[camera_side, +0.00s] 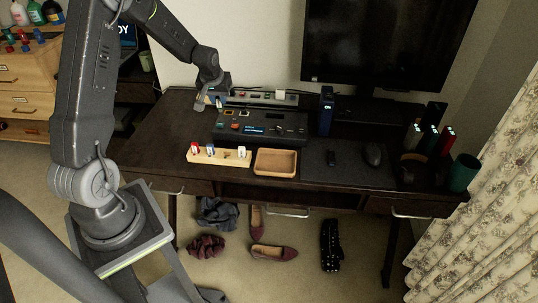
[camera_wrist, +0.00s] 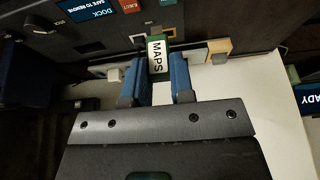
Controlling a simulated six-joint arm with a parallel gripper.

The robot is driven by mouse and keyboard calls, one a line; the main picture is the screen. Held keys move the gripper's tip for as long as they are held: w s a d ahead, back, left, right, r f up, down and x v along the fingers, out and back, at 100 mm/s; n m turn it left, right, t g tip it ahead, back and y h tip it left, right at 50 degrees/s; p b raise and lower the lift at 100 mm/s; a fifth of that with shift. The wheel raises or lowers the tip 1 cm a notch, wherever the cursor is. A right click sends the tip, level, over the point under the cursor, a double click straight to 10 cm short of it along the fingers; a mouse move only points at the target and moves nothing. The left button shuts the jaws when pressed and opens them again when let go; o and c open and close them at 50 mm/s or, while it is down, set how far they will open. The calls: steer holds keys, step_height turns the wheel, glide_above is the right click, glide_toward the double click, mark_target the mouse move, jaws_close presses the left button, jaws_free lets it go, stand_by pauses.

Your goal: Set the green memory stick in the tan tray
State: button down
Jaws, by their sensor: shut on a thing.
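In the wrist view, the green memory stick (camera_wrist: 157,54) has a white label reading MAPS. My gripper (camera_wrist: 159,67) is shut on it, with one blue finger on each side. The stick is at the edge of the dark dock (camera_wrist: 90,42); I cannot tell whether it is in a slot or clear of it. In the side view, my gripper (camera_side: 215,102) is over the left end of the dock (camera_side: 262,124), and the stick is too small to make out there. The tan tray (camera_side: 276,173) sits empty on the desk, in front of the dock.
A wooden rack (camera_side: 218,158) with red, blue and white sticks stands just left of the tray. A power strip (camera_side: 262,97) lies behind the dock. A tall dark-blue box (camera_side: 326,111) stands to its right. A mouse (camera_side: 373,155) and green cup (camera_side: 463,173) are farther right.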

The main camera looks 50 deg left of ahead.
steer(key=d, duration=1.2)
glide_above(276, 164)
steer(key=shift+f, duration=5.5)
steer(key=shift+s, duration=0.1)
steer(key=c, duration=1)
jaws_free()
steer(key=shift+f, duration=0.15)
